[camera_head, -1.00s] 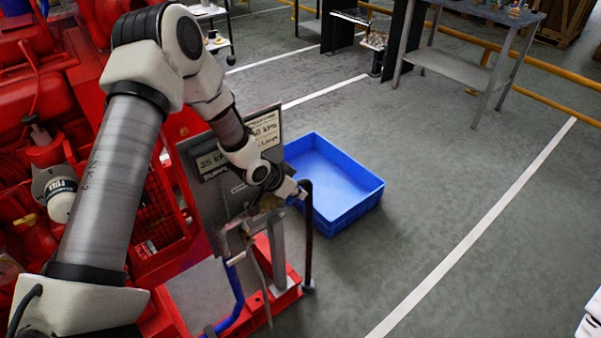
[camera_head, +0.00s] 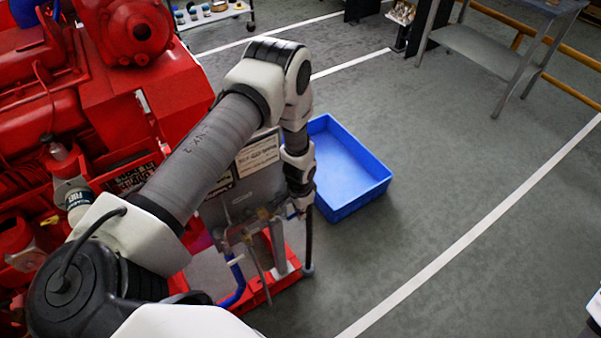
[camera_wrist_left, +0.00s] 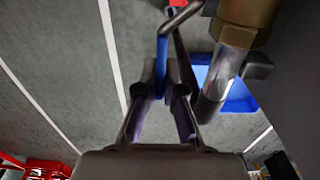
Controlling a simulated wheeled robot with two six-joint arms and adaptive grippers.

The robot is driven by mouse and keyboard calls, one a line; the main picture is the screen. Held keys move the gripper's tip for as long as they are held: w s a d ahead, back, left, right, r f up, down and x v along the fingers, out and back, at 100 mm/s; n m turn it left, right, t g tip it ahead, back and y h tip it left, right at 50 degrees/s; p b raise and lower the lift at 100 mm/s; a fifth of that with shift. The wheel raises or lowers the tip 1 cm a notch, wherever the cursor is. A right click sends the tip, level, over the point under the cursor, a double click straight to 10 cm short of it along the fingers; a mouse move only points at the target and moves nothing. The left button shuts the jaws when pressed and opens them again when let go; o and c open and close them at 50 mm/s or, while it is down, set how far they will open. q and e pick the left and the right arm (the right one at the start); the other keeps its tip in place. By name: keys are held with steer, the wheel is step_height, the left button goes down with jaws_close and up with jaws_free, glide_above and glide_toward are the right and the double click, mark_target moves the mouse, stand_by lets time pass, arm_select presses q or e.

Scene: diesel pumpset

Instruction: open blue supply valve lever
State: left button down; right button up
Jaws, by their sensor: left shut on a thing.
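The blue valve lever (camera_wrist_left: 161,68) shows in the left wrist view as a narrow blue strip with a bent metal end. My left gripper (camera_wrist_left: 161,88) is shut on it, with one finger on each side. Beside it is the brass valve body (camera_wrist_left: 248,10) with a grey metal pipe. In the head view, my left gripper (camera_head: 291,214) is at the pipework in front of the grey panel, small and partly hidden. The brass fitting (camera_head: 262,214) shows just left of it. The lever cannot be made out clearly there. My right gripper is not in view.
The red pumpset (camera_head: 60,100) fills the left side. A grey panel (camera_head: 255,185) with labels stands behind the pipework, and a blue hose (camera_head: 236,285) hangs below. An empty blue bin (camera_head: 378,190) lies on the floor behind. Open grey floor is to the right.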

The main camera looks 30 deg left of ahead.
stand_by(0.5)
arm_select(q)
steer(key=c, duration=1.3)
jaws_free()
steer(key=shift+f, duration=0.1)
step_height(320, 180, up, 12)
steer(key=shift+w, duration=0.1)
